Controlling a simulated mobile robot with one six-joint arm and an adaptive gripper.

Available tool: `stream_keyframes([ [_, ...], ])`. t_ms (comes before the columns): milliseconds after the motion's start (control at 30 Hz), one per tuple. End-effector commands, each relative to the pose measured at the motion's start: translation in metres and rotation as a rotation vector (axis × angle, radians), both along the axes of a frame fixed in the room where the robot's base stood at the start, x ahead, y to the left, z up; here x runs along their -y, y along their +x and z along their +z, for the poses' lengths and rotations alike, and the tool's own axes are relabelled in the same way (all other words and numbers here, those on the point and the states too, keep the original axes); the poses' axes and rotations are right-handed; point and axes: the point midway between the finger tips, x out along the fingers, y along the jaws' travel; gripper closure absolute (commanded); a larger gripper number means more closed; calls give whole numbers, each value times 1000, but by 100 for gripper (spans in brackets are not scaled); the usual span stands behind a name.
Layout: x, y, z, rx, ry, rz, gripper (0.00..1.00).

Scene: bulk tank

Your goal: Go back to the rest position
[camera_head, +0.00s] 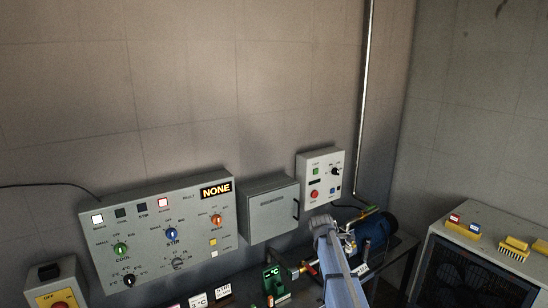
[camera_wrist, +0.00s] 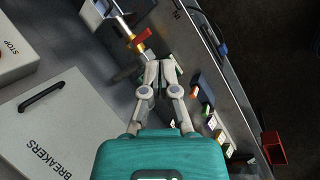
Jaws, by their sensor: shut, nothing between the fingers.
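My gripper (camera_wrist: 160,66) shows in the wrist view, with its two grey fingers together and nothing between them. It is over the bench area, near a pipe fitting with a red handle (camera_wrist: 142,40) and a yellow part. A dark green object is partly hidden behind the fingertips. In the head view my blue-grey arm reaches up from the bottom edge at the right of centre; I cannot make out the fingers there.
A grey BREAKERS box (camera_wrist: 60,130) is close on the left in the wrist view. The head view shows a wide control panel (camera_head: 205,262), a small control box (camera_head: 320,178), a blue motor (camera_head: 378,235) and a cabinet with brushes (camera_head: 480,215). The upper wall is clear.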

Motion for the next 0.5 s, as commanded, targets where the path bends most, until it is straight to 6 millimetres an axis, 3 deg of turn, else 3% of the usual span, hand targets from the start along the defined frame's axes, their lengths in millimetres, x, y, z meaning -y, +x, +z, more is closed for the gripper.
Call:
stream_keyframes([
  [33, -1, -24, -10, -2, 38, -66, 100],
  [500, -15, -179, -57, -45, 341, -741, 100],
])
